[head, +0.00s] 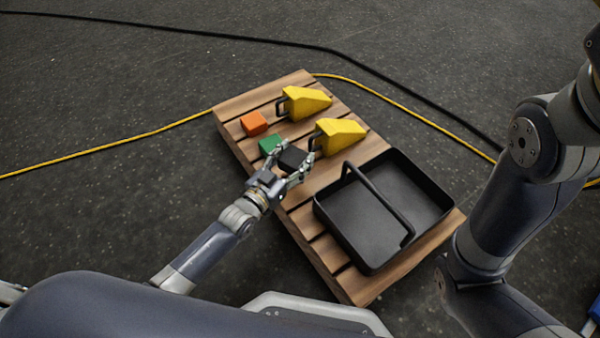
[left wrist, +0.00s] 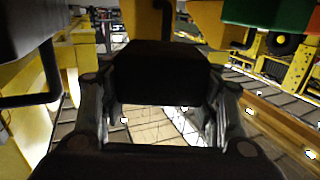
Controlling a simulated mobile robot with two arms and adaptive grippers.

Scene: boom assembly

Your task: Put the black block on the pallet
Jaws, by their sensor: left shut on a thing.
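The black block (head: 292,158) is between the fingers of my left gripper (head: 293,171), over the pallet (head: 330,252). In the left wrist view the black block (left wrist: 160,72) sits between the two fingers (left wrist: 160,110), with pallet slats below it. My left gripper is shut on it. I cannot tell whether the block touches the slats. A green block (head: 269,145) is just beyond the gripper, and an orange block (head: 254,123) is farther back on the pallet. My right arm shows at the right of the head view, but its gripper is out of view.
Two yellow wedges with black handles, one farther back (head: 308,101) and one nearer (head: 341,137), stand on the pallet. A black tray with a handle (head: 430,185) fills its near right part. A yellow cable (head: 160,129) and a black cable (head: 390,75) lie on the floor.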

